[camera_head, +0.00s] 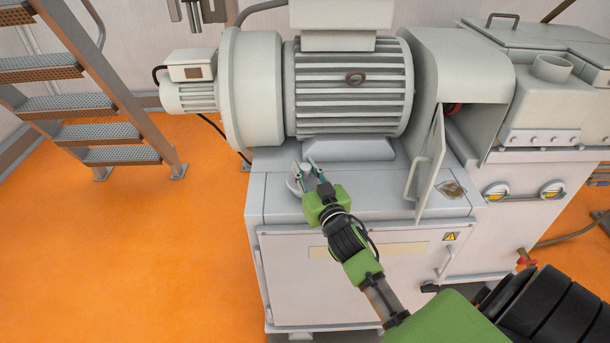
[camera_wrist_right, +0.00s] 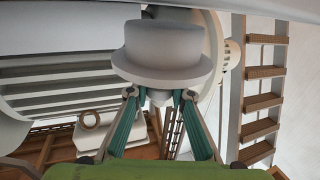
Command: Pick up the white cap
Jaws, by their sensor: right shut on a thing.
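The white cap (camera_head: 295,184) is round, and in the head view it shows at the left end of the machine's base top, partly hidden by my right gripper (camera_head: 313,172). In the right wrist view, the cap (camera_wrist_right: 168,50) shows large, with a wide brim and a small stem. The fingertips of my right gripper (camera_wrist_right: 160,96) are closed on the stem below the brim. I cannot tell whether the cap touches the surface under it. My left gripper is not in view.
A large ribbed motor (camera_head: 350,85) stands just behind the cap. An open grey guard door (camera_head: 425,165) stands to the right of my right gripper. Metal stairs (camera_head: 110,130) are at the far left. Open orange floor (camera_head: 130,250) lies left of the machine base.

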